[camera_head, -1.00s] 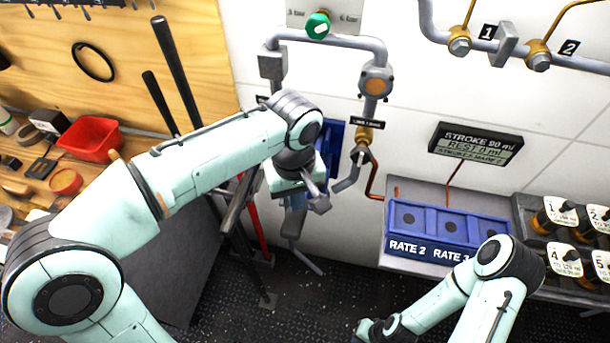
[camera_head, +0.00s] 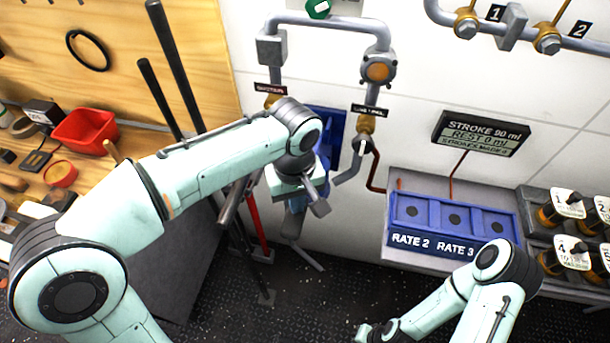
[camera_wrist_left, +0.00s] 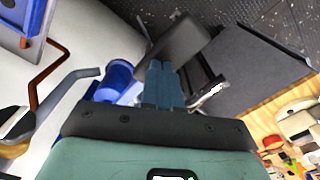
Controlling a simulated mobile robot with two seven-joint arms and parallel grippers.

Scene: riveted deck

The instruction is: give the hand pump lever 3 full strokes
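My left gripper (camera_head: 296,203) is low in front of the wall pipework. In the left wrist view its two blue-grey fingers (camera_wrist_left: 164,85) lie side by side with no clear gap. A dark grey block (camera_wrist_left: 180,42) is just beyond their tips; I cannot tell whether they touch it. It also shows below the gripper in the head view (camera_head: 291,228). I cannot tell surely which part is the pump lever; a grey bar (camera_head: 234,202) stands left of the gripper. The display (camera_head: 480,133) reads stroke 90 ml, rest 0 ml; its last line is unclear. My right gripper (camera_head: 374,332) is low, its fingers unclear.
A blue tray labelled RATE 2 and RATE 3 (camera_head: 440,244) sits on a ledge at right, beside numbered bottles (camera_head: 562,210). Grey pipes (camera_head: 330,28) run on the wall. Two dark rods (camera_head: 172,65) lean at left near a workbench with a red bin (camera_head: 84,138).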

